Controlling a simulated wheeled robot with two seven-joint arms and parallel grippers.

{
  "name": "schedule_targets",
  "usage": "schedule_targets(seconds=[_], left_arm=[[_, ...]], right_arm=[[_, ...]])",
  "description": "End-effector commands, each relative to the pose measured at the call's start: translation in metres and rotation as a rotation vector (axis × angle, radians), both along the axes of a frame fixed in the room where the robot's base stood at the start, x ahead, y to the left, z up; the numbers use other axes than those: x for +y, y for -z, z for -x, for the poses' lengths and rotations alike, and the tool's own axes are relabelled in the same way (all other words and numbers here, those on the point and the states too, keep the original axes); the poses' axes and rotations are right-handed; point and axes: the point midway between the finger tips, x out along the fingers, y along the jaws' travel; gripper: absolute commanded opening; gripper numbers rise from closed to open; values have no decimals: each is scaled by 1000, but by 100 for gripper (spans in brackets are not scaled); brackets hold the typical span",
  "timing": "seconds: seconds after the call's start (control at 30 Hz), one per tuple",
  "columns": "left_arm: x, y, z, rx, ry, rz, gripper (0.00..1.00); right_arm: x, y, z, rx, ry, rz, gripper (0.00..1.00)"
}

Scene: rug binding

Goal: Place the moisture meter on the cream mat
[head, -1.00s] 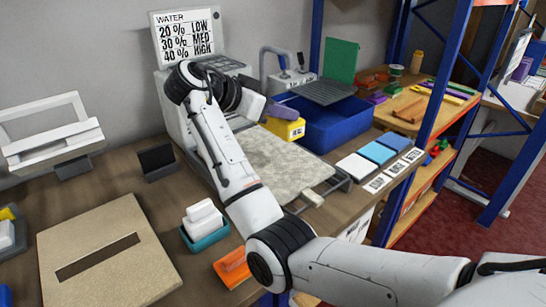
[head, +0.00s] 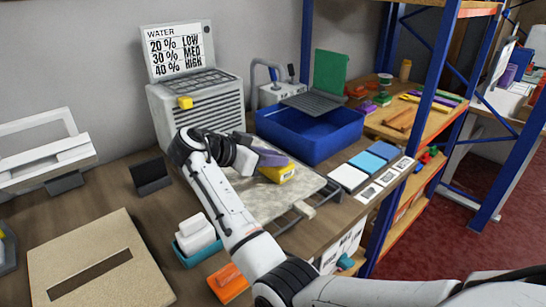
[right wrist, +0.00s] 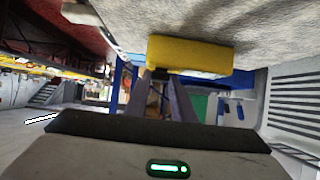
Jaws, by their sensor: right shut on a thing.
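My right gripper (head: 268,158) is shut on a yellow block-like thing, which I take to be the moisture meter (head: 281,173). The meter is over the grey-beige rug piece (head: 250,211); I cannot tell if it touches it. In the right wrist view the yellow meter (right wrist: 190,54) is at the fingertips, close to the rug surface (right wrist: 255,22). The cream mat (head: 347,177) is the palest of three square mats, right of the rug, and looks bare. My left gripper is out of view.
A blue mat (head: 383,150) and a light blue mat (head: 366,162) lie beyond the cream one, with printed cards (head: 370,193) in front. A blue bin (head: 310,135) stands behind the rug. A teal tray (head: 197,248) and a blue shelf post (head: 411,120) are nearby.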

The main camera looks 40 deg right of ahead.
Motion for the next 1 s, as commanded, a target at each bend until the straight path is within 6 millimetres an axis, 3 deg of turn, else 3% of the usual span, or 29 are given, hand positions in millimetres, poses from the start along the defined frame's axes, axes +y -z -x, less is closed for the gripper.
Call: schedule_targets(seconds=[0.03,0.13,0.47,0.8,1.0], left_arm=[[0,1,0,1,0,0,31],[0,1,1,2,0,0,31],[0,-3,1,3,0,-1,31],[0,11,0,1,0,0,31],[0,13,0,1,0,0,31]], right_arm=[[0,1,0,0,0,0,28],[0,1,0,0,0,0,41],[0,-4,0,0,0,0,41],[47,-27,3,-3,-3,-2,41],[64,-37,5,0,-1,-1,41]])
